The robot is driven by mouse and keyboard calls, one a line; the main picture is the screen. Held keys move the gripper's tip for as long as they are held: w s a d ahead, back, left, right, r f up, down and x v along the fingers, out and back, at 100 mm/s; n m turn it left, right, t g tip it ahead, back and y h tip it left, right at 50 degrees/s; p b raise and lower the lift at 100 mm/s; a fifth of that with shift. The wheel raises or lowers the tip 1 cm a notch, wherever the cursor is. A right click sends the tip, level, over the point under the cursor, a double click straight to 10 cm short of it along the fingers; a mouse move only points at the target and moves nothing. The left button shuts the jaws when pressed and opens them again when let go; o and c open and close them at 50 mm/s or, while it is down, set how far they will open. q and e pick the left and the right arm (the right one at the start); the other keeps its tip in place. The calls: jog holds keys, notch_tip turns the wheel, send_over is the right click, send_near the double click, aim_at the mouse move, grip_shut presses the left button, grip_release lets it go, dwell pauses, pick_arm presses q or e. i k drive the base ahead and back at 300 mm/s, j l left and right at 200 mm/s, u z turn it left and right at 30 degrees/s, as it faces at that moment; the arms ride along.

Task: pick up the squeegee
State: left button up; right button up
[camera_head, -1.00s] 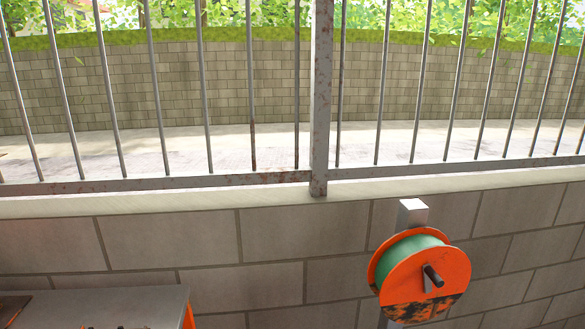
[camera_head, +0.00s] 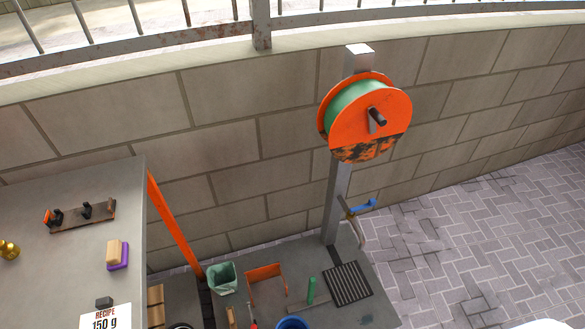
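I cannot make out a squeegee for certain in this view. Several small items stand or lie on the low grey platform (camera_head: 350,252) at the bottom centre, some cut off by the frame edge. Among them are a green upright item (camera_head: 311,290) and an orange open-looking item (camera_head: 266,284); I cannot tell exactly what either is. Neither my left nor my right gripper is in view.
An orange hose reel (camera_head: 372,112) is on a post above a blue-handled tap (camera_head: 361,206). Brick paving (camera_head: 470,240) at right is clear.

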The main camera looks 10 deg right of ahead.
aim_at(311, 302)
jog(key=k+l+z, duration=0.1)
jog(key=k, duration=0.35)
jog(key=k+l+z, duration=0.15)
jog(key=k+l, duration=0.2)
